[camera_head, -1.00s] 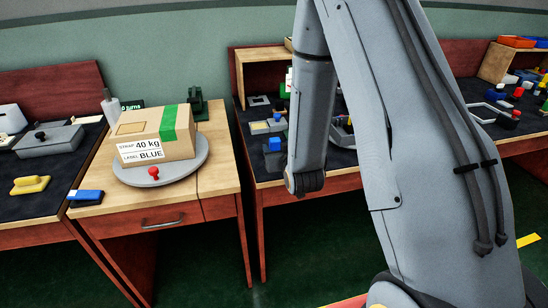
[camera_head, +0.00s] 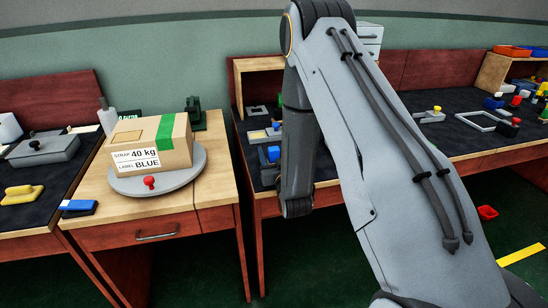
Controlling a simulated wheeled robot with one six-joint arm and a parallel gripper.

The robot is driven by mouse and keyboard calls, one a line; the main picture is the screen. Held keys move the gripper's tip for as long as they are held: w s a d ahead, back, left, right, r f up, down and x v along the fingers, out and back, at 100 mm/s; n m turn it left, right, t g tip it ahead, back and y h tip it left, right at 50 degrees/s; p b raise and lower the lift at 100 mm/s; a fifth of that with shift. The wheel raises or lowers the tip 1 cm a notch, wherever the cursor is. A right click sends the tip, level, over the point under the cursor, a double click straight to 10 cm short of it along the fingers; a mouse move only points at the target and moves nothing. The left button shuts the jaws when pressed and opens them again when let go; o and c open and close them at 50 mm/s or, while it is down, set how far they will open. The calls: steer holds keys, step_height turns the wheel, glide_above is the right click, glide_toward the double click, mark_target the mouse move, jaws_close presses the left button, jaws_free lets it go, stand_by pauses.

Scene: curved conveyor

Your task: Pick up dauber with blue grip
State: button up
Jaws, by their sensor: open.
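Two blue items show, and I cannot tell for certain which is the dauber with the blue grip. A blue item (camera_head: 273,154) stands upright on the dark mat of the middle bench, just left of my arm and partly covered by it. My arm bends down in front of the middle bench. My gripper's fingers do not show in this view.
A grey lidded case (camera_head: 45,149) and a yellow item (camera_head: 20,195) lie on the left bench.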

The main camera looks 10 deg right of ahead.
steer(key=shift+w, duration=0.9)
steer(key=c, duration=1.2)
steer(key=shift+o, duration=0.2)
steer(key=shift+r, duration=0.1)
steer(key=shift+s+r, duration=0.45)
steer(key=shift+s, duration=0.05)
steer(key=s+r, duration=0.7)
steer(key=s, duration=0.6)
steer(key=shift+b, duration=0.35)
